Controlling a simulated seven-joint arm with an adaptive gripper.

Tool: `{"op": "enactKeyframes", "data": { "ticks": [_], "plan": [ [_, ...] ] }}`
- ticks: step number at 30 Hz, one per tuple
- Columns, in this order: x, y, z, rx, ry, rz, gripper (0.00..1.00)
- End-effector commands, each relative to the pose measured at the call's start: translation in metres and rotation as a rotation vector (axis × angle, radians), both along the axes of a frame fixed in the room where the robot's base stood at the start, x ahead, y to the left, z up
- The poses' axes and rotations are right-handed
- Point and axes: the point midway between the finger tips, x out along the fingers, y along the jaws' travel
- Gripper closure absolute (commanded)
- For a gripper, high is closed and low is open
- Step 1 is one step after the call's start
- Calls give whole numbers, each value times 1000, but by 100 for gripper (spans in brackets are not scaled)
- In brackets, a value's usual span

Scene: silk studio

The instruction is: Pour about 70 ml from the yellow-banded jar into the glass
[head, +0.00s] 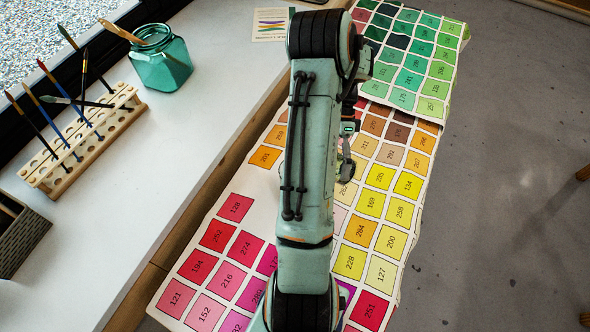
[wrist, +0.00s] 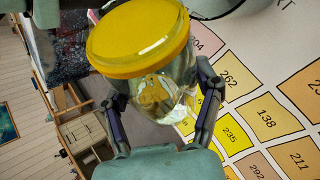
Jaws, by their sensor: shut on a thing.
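The yellow-banded jar (wrist: 172,87) fills the upper middle of the wrist view: clear glass with a broad flat yellow end towards the camera. My gripper (wrist: 160,100) is shut on it, one finger on each side of the glass. Its yellow end points towards the upper left of that picture. Something yellowish shows through the glass, but I cannot tell the liquid level. In the head view my arm hides most of the gripper and jar; only a small part shows at its right edge. I cannot make out the receiving glass in either view.
Numbered colour charts (head: 384,203) lie under and around my arm. A teal glass pot (head: 161,68) with brushes, a wooden brush rack (head: 82,140) and a grey woven box (head: 17,236) stand on the white ledge (head: 150,165) at left. Grey floor at right is mostly clear.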

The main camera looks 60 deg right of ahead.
Motion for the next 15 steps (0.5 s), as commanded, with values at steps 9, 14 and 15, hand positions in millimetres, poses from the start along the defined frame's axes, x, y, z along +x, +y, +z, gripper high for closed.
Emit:
{"op": "enactKeyframes", "data": {
  "ticks": [9,14,15],
  "plan": [
    [0,0,-2,-17,48,2,76],
    [0,0,-3,-30,82,2,76],
    [-1,0,-3,-34,91,2,76]
  ]
}}
